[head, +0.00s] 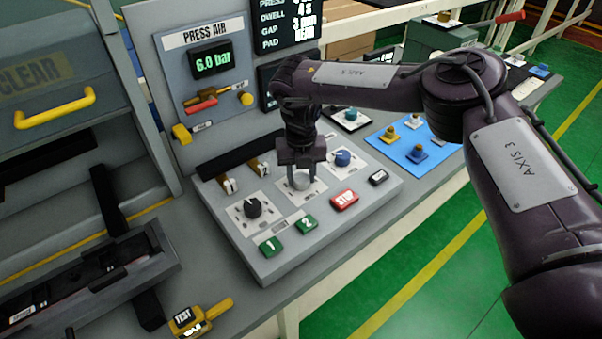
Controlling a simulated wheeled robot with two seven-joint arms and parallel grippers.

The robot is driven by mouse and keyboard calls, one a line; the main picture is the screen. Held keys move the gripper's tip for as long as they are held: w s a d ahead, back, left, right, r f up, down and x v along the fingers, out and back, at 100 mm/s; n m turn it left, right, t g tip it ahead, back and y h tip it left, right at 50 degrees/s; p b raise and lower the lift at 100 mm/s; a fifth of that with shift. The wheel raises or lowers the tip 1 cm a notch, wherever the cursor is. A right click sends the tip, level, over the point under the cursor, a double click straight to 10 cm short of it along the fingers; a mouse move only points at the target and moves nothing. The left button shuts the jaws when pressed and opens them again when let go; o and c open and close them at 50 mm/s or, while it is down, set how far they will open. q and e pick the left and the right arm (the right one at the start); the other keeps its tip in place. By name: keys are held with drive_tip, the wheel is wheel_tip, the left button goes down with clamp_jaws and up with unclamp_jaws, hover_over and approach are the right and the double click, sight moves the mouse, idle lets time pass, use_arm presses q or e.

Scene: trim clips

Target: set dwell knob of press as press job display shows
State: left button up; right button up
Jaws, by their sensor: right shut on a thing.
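The press control panel (359,202) is a grey sloped box with three knobs in a row. My right gripper (302,172) points down over the middle knob and is shut on it. This grey knob (301,183) shows just below the fingers; its pointer and scale are mostly hidden. A black knob (253,208) is to its left and a blue knob (342,158) to its right. The knob labels are too small to read. My left gripper is not in view.
Green buttons 1 (271,246) and 2 (306,224) and a red STOP button (344,200) sit in front of the knobs. Small levers (229,184) stand behind. The press air gauge (212,62) reads 6.0 bar. A yellow tester (187,320) lies front left.

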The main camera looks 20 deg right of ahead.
drive_tip(key=m+p, duration=0.1)
drive_tip(key=m, duration=0.4)
drive_tip(key=shift+d+m, duration=0.1)
drive_tip(key=shift+m, duration=0.3)
drive_tip(key=m+p, duration=0.1)
drive_tip(key=m, duration=0.3)
drive_tip(key=shift+s+r+m+p, duration=0.1)
drive_tip(key=shift+m+p, duration=0.2)
drive_tip(key=m+p, duration=0.2)
drive_tip(key=m, duration=0.2)
drive_tip(key=shift+d+r+m, duration=0.1)
drive_tip(key=shift+m, duration=0.2)
drive_tip(key=shift+s+m+p, duration=0.1)
drive_tip(key=shift+m+p, duration=1.4)
drive_tip(key=shift+m, duration=0.7)
drive_tip(key=o, duration=1)
